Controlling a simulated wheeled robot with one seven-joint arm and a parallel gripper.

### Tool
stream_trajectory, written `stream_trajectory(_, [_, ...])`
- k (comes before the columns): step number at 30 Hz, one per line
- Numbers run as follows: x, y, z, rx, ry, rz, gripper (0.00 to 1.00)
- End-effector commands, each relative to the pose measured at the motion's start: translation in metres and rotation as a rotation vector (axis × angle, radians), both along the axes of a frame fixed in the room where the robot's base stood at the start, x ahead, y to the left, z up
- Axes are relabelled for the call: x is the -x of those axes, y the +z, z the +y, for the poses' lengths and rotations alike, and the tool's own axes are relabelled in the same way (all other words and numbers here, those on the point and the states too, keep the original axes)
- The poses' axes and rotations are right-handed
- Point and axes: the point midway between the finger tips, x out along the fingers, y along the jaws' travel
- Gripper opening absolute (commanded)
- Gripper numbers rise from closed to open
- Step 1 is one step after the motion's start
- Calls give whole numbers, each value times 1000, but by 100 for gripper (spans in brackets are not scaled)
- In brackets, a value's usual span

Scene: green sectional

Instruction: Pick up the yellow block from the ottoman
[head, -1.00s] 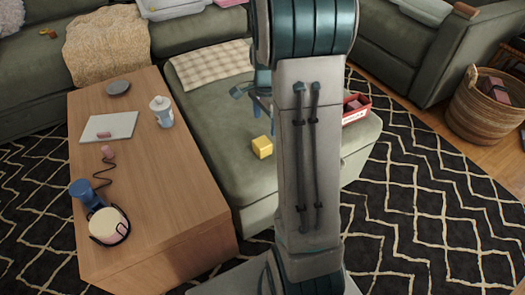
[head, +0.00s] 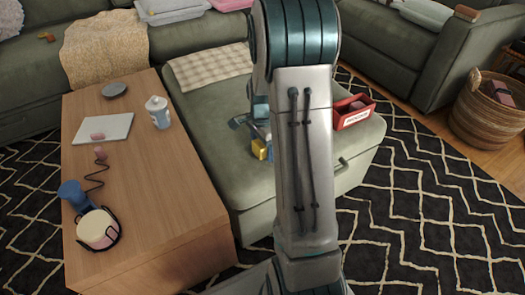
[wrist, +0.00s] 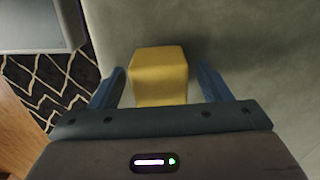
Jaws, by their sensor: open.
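The yellow block (head: 259,148) sits on the green ottoman (head: 215,130), left of my arm in the head view. In the wrist view the yellow block (wrist: 158,75) lies between the two blue fingers of my gripper (wrist: 158,88). The fingers are open, with a gap on each side of the block. My gripper (head: 262,138) is low at the block in the head view, partly hidden behind my own arm. I cannot tell the exact height of the fingertips above the cushion.
A red box (head: 352,112) stands on the ottoman to the right of my arm. A checkered cloth (head: 210,66) lies at its back. A patterned rug (head: 430,220) lies right.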

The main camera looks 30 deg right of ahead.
Motion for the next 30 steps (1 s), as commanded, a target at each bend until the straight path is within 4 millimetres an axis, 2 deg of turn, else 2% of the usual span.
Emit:
stream_trajectory(4, [0, 1, 0, 0, 0, 0, 71])
stream_trajectory(5, [0, 1, 0, 0, 0, 0, 68])
stream_trajectory(10, [0, 1, 0, 0, 1, 0, 22])
stream_trajectory(22, [0, 7, 0, 1, 1, -1, 22])
stream_trajectory(26, [0, 19, 0, 1, 2, -1, 22])
stream_trajectory(30, [-1, 42, 0, 2, 2, -3, 22])
